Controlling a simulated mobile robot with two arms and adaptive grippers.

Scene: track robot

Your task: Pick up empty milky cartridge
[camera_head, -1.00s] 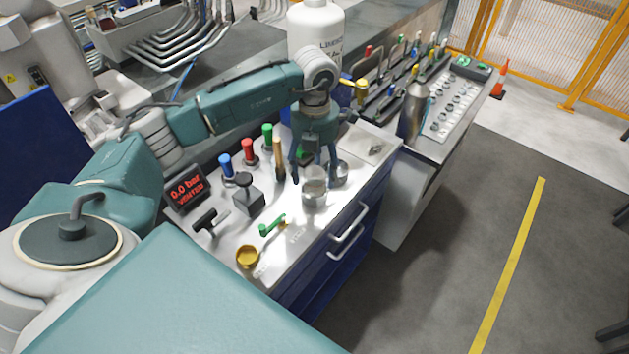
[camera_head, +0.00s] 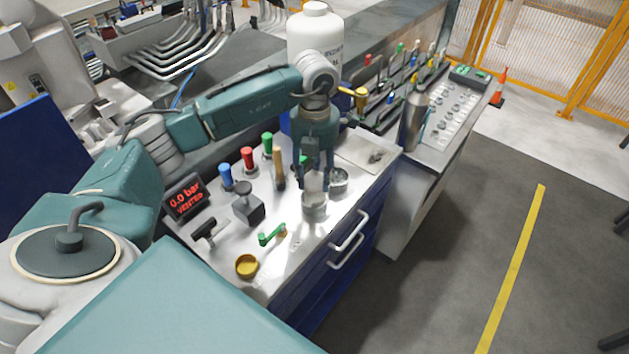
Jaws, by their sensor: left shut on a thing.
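My left gripper (camera_head: 314,182) points down over the metal workbench top, its fingers closed in on a pale, milky cartridge (camera_head: 315,189). The cartridge is small and partly hidden between the fingers. It stands upright in or just over a round metal holder (camera_head: 314,206); I cannot tell whether it is still seated. My right gripper is not in view.
A second round metal holder (camera_head: 338,180) stands close at the right. Blue (camera_head: 225,176), red (camera_head: 249,160) and green (camera_head: 267,144) cylinders stand to the left.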

